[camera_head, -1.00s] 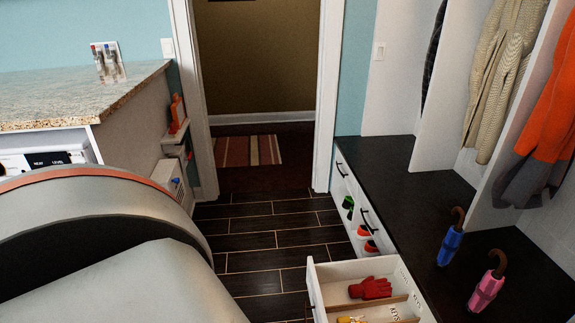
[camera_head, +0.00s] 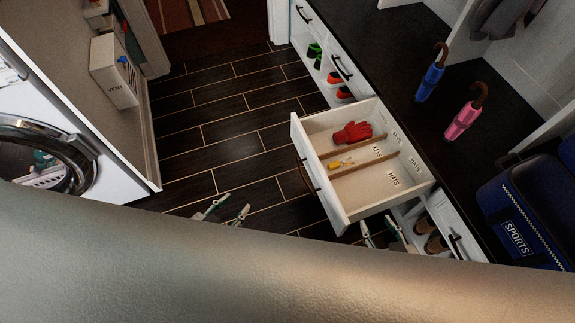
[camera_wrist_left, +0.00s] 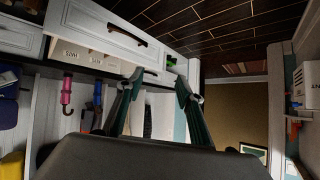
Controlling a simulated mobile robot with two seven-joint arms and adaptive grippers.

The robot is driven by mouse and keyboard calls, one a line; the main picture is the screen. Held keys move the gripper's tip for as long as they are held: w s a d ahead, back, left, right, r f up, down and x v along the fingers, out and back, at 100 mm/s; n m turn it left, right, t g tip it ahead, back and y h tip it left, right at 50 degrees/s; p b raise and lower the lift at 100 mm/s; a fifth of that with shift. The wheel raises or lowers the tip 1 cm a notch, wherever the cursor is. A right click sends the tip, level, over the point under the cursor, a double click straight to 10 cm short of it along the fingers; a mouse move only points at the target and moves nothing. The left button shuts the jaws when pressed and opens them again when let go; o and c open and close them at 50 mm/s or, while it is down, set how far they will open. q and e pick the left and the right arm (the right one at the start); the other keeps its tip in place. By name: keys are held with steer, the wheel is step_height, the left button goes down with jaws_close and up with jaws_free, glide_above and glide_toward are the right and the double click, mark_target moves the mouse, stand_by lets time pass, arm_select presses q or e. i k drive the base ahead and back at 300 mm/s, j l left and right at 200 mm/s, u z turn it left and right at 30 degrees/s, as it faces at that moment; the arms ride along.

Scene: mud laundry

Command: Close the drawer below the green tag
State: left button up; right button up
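A white drawer (camera_head: 345,210) stands pulled out from the bench on the right in the head view. It holds a red glove (camera_head: 352,133) and a small yellow item (camera_head: 338,163) between wooden dividers. Its front has a dark handle (camera_head: 309,176). I cannot make out a green tag. My left gripper (camera_head: 232,205) is open and empty, left of the drawer front and apart from it. Its spread fingers (camera_wrist_left: 159,80) show in the left wrist view, with the drawer front (camera_wrist_left: 105,25) beyond. My right gripper (camera_head: 379,229) is open near the drawer's near side; contact is unclear.
A dark bench top (camera_head: 400,60) carries a blue umbrella (camera_head: 431,78), a pink umbrella (camera_head: 464,118) and a blue sports bag (camera_head: 525,215). Shoes sit in cubbies below. A washer (camera_head: 50,150) stands left. The dark tiled floor (camera_head: 225,130) between is clear.

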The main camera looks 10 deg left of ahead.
mark_target(387, 171)
steer(key=k+j+z, duration=0.15)
steer(key=z, duration=0.2)
steer(key=k+z, duration=0.4)
steer(key=i+j, duration=0.05)
